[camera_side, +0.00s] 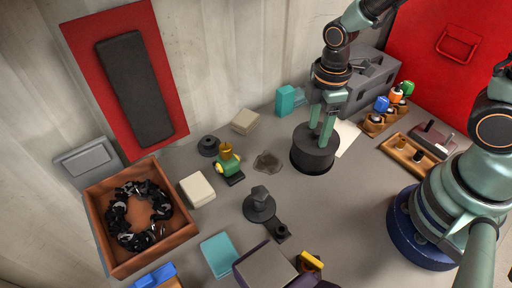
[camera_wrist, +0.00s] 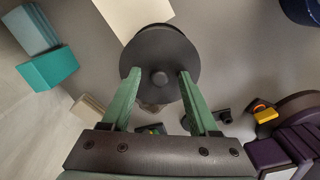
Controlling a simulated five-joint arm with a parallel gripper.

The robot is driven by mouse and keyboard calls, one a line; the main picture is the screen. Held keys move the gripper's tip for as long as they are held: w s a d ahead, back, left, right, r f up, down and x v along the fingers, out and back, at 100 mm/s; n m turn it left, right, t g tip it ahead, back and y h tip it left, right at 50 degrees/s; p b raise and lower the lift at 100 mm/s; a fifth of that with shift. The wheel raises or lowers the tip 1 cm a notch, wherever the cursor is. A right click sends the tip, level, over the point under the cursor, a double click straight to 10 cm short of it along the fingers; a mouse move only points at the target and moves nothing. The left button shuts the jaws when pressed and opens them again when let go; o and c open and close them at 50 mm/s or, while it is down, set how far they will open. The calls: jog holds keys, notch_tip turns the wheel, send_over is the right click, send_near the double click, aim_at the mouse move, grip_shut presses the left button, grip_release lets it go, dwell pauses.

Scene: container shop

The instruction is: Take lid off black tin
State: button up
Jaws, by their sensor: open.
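The black tin (camera_side: 312,163) is a round, dark cylinder standing upright on the grey table, near the middle in the side view. Its lid (camera_wrist: 160,45) is a dark disc with a small round knob (camera_wrist: 160,78) at its centre, seen from above in the wrist view. The lid appears to sit on the tin. My gripper (camera_side: 318,136) points down over the lid. Its green fingers (camera_wrist: 159,75) are open, one on each side of the knob, with gaps between. The fingers hide part of the lid in the side view; whether the tips touch it I cannot tell.
A white sheet (camera_side: 347,136) lies right behind the tin. Teal boxes (camera_side: 286,100) stand at the back, and a grey toolbox (camera_side: 372,78) stands behind my arm. A dark knobbed piece (camera_side: 259,206) stands front left. An orange box (camera_side: 108,238) holds black parts.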

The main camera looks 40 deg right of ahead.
jog(key=shift+c, duration=0.3)
grip_shut()
